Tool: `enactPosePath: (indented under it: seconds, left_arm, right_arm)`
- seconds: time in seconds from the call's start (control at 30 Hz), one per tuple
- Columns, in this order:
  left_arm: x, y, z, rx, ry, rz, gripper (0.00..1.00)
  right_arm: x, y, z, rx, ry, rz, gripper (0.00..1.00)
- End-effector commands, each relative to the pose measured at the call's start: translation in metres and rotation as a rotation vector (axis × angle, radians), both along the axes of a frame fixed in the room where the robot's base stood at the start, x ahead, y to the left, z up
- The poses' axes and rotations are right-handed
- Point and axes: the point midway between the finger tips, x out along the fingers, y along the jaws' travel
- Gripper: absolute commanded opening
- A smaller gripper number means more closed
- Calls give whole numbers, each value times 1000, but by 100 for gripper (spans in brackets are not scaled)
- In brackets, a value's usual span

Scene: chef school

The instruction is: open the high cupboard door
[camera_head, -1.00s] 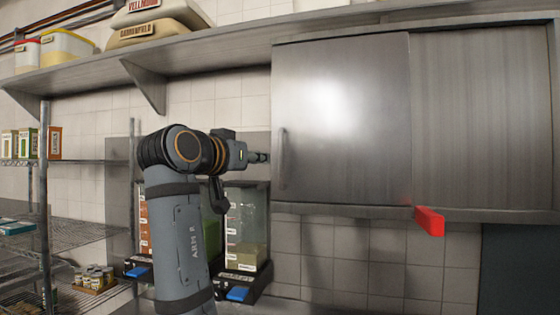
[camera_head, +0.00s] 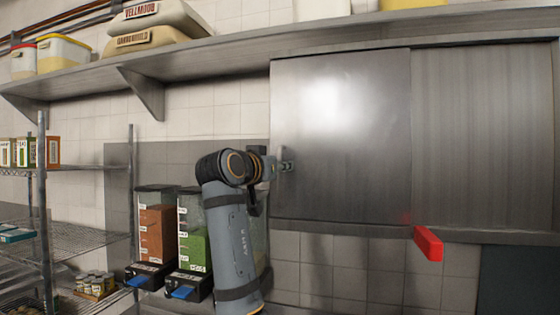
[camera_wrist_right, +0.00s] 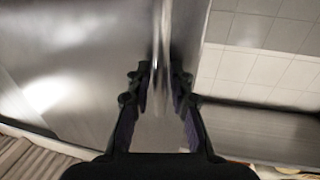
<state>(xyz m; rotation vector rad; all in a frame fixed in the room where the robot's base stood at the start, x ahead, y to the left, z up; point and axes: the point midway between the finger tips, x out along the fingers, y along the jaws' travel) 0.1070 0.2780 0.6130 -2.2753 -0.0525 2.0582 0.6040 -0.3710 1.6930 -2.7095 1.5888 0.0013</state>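The high cupboard (camera_head: 480,140) hangs on the tiled wall at the upper right, with a flat metal door (camera_head: 345,150) on its left side that looks closed. The vertical bar handle (camera_wrist_right: 164,35) is near the door's left edge. My right gripper (camera_head: 287,167) is at the handle and hides part of it in the head view. In the right wrist view, my right gripper's two fingers (camera_wrist_right: 159,75) stand apart, with the handle between them. Contact with the handle is not clear. My left gripper is not in view.
A red block (camera_head: 428,243) sticks out below the cupboard's lower edge. A shelf (camera_head: 200,62) with tubs runs above. Food dispensers (camera_head: 156,235) stand behind and left of my right arm. A wire rack (camera_head: 85,240) is at the far left.

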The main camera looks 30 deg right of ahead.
Motion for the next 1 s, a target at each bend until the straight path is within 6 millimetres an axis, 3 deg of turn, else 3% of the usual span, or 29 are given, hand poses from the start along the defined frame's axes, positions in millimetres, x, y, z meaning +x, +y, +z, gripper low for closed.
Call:
enactPosePath:
  seconds: [0.17, 0.33, 0.8, 1.0]
  left_arm:
    - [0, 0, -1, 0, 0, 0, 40]
    - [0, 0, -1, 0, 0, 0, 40]
    - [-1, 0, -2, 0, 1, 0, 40]
    - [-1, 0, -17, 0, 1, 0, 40]
  right_arm:
    - [0, 0, -1, 0, 0, 0, 21]
    - [0, 0, -1, 0, 0, 0, 1]
    - [-1, -1, -1, 0, 0, 0, 0]
    - [-18, -15, -5, 0, -2, -3, 0]
